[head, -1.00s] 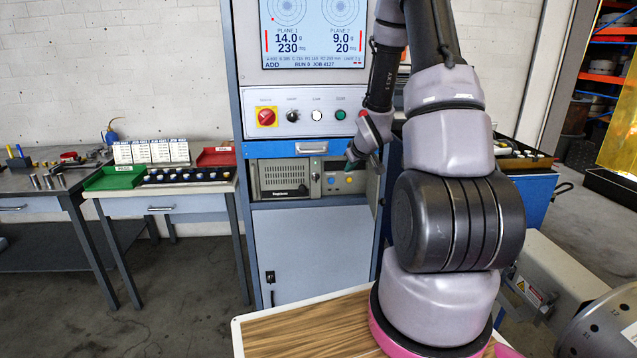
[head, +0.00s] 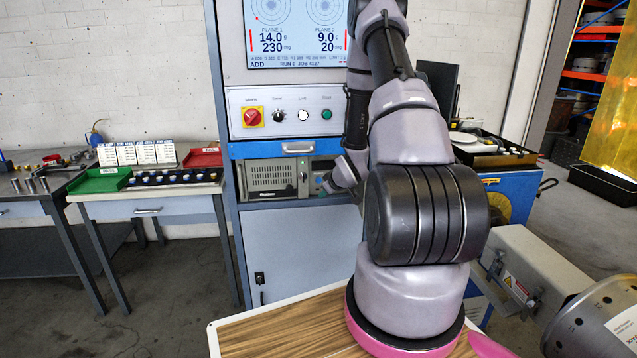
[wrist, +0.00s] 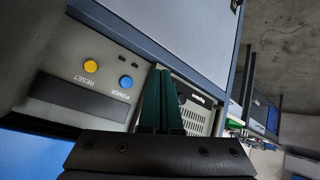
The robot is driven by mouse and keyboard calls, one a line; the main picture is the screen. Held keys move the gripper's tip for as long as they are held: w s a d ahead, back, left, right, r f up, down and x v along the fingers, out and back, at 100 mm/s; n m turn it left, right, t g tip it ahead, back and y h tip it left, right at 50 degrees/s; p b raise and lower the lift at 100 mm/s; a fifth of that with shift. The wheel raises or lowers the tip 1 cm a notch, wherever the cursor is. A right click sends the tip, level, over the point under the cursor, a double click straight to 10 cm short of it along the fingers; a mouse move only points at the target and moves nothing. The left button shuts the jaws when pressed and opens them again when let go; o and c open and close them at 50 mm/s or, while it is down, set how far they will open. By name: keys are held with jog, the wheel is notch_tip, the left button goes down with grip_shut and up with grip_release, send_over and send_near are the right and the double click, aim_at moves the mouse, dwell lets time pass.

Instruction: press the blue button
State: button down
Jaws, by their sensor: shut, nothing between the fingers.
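The blue button (wrist: 126,82), marked POWER, is on the grey panel of a unit in the cabinet, in the wrist view. My gripper (wrist: 161,72) shows there with its dark green fingers shut together and empty. The fingertips are just right of the blue button in the picture, beside it and not over it. I cannot tell how far they are from the panel. In the head view my wrist covers the blue button, and my fingers are mostly hidden.
A yellow button (wrist: 91,66), marked RESET, sits beside the blue one. A vented grey computer (head: 272,178) stands left of my wrist in the cabinet. Above are a blue drawer (head: 290,148) and a control panel with a red switch (head: 252,117).

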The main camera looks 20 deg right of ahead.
aim_at(321, 182)
jog(key=shift+w+d, duration=0.4)
jog(key=shift+w, duration=0.95)
jog(key=shift+w+d, duration=0.35)
jog(key=shift+w, duration=0.95)
jog(key=shift+w+d, duration=0.4)
jog(key=shift+w, duration=0.95)
jog(key=shift+w+d, duration=0.15)
jog(key=shift+w, duration=0.25)
jog(key=shift+w+d, duration=0.1)
jog(key=shift+w, duration=0.25)
jog(key=shift+s, duration=0.15)
jog(key=shift+s+a, duration=0.25)
jog(key=shift+s, duration=0.35)
jog(key=s, duration=0.2)
jog(key=s+a, duration=0.1)
jog(key=s, duration=0.2)
jog(key=shift+a, duration=0.2)
